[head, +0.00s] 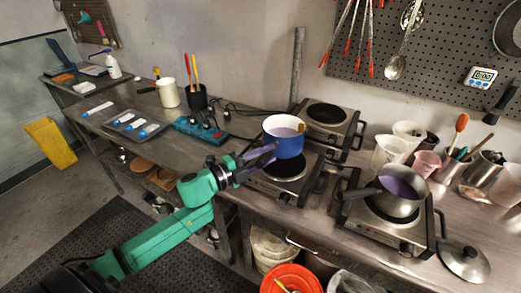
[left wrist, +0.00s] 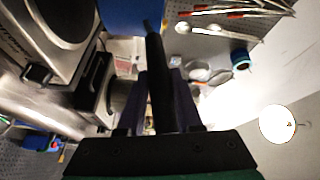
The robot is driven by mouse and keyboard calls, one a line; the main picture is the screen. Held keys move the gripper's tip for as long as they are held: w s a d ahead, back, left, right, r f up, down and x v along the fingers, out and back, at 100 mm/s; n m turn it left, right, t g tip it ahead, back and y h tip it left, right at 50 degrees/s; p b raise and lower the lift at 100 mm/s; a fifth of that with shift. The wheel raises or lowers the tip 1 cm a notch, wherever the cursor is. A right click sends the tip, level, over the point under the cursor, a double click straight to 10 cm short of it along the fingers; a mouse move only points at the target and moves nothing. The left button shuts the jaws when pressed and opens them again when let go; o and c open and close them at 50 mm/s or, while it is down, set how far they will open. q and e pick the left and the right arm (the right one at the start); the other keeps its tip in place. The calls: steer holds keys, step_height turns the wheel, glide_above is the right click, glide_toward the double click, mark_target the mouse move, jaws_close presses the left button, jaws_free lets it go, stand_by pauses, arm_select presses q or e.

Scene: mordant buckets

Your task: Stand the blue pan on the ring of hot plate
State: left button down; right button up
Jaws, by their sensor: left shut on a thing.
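The blue pan (head: 283,145), white inside, is upright above the middle hot plate (head: 262,185) and its dark ring (head: 288,168). Part of the ring is hidden behind the pan; I cannot tell for sure whether they touch, but the pan looks raised. My left gripper (head: 262,157) reaches in from the left and is shut on the pan's handle. In the left wrist view the dark handle (left wrist: 157,75) runs between the fingers, and the blue pan wall (left wrist: 122,14) shows at the top. My right gripper is not in view.
Another hot plate (head: 350,127) stands empty behind. A steel saucepan (head: 402,193) sits on the right hot plate (head: 408,240). A lid (head: 464,262) lies at the right. Beakers and cups crowd the back right. A blue power strip (head: 200,130) lies left of the pan.

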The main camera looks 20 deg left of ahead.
arm_select(q)
steer(key=shift+s+d+f+b, duration=0.15)
steer(key=shift+d+f+b, duration=0.4)
steer(key=shift+b, duration=0.1)
step_height(320, 180, down, 4)
steer(key=b, duration=0.3)
steer(key=shift+a+r, duration=0.1)
steer(key=shift+a, duration=0.05)
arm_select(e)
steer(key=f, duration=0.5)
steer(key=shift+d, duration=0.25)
arm_select(q)
steer(key=shift+a, duration=0.1)
